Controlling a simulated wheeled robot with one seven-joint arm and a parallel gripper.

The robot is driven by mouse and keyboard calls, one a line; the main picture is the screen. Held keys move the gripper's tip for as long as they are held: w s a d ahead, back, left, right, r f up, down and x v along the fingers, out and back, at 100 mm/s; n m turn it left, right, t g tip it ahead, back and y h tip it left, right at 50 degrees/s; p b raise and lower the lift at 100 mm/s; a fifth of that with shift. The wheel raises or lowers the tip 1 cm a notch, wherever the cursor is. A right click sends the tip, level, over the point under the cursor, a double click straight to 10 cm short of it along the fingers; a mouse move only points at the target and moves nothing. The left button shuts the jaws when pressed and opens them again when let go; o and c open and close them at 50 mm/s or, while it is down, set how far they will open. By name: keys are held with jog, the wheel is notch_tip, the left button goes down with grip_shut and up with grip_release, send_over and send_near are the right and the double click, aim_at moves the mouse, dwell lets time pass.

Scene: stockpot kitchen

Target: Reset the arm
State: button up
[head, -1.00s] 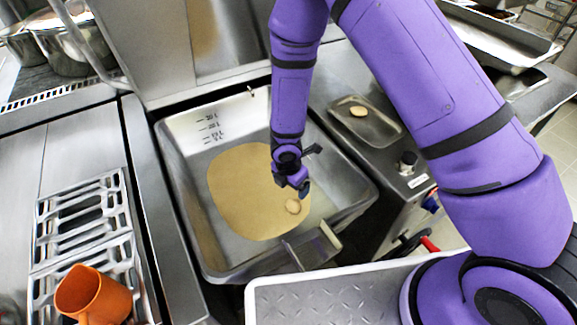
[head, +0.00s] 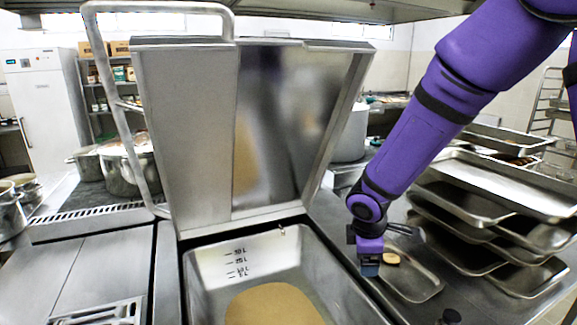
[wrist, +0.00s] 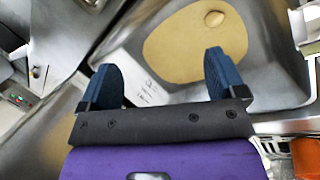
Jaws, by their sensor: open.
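My gripper (head: 369,262) hangs from my purple arm over the counter just right of the large steel pan, beside a small tray (head: 420,285) holding a round tan piece (head: 391,258). In the wrist view its two blue fingers (wrist: 170,78) are spread apart with nothing between them. The steel pan (head: 205,283) holds a flat tan layer (head: 272,305), cut off by the lower edge of the head view. The wrist view shows this layer (wrist: 180,50) with a small round piece (wrist: 214,18) on it.
The pan's lid (head: 185,130) stands raised with a tubular handle (head: 95,80) at its left. Stacked trays (head: 470,200) fill the counter at right. Large pots (head: 120,175) stand at back left. An orange mug (wrist: 306,155) shows at the wrist view's lower right.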

jog(key=s+d+r+m+t, duration=0.1)
jog(key=s+d+r+m, duration=0.5)
jog(key=s+r, duration=0.3)
jog(key=s+d+r+m, duration=0.5)
jog(key=s+r+m, duration=0.15)
jog(key=r, duration=0.45)
jog(key=s+d+r+m+t+y, duration=0.1)
jog(key=s+r+m, duration=0.2)
jog(key=s, duration=0.7)
jog(key=shift+m+y, duration=0.35)
jog(key=shift+y, duration=0.05)
